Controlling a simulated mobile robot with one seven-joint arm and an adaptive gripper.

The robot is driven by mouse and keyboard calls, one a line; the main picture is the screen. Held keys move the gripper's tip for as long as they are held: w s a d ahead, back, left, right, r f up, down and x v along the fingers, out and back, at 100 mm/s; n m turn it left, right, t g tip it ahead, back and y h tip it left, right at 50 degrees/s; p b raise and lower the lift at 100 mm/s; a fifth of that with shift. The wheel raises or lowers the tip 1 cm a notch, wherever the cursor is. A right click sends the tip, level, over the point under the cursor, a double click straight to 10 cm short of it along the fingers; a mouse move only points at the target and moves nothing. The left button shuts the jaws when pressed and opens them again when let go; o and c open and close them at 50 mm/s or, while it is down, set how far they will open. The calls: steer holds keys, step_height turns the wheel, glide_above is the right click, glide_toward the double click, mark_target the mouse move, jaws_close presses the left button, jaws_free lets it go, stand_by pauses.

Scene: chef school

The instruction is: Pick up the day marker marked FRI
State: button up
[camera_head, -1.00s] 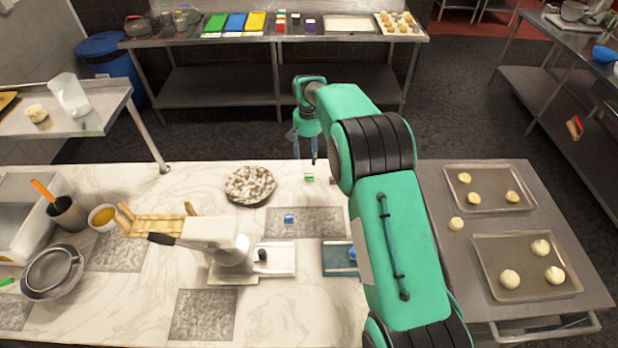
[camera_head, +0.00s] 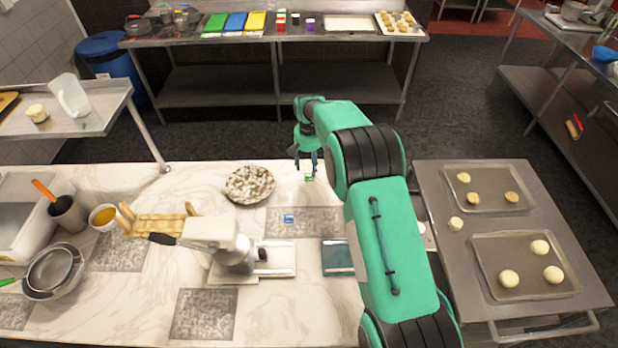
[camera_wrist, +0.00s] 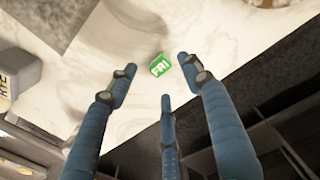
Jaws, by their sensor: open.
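The green day marker marked FRI (camera_wrist: 160,65) lies on the white marble counter. In the wrist view its white letters read FRI, and it sits between and just beyond my fingertips. In the head view it is a small green block (camera_head: 309,178) near the counter's far edge. My gripper (camera_wrist: 155,84) has three blue fingers, spread open and empty. In the head view my gripper (camera_head: 307,166) points down right above the marker. I cannot tell whether a finger touches it.
A blue marker (camera_head: 289,218) lies on a grey patch of the counter (camera_head: 320,222). A pie (camera_head: 250,184) stands left of my gripper. A white press-like device (camera_head: 215,235) and a dark teal board (camera_head: 337,257) are nearer. The counter's far edge is close behind the marker.

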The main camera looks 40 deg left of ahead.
mark_target(309, 175)
steer(key=shift+w+d+f+p, duration=0.1)
steer(key=shift+f+p, duration=0.25)
steer(key=shift+f, duration=2.15)
steer(key=c, duration=1.1)
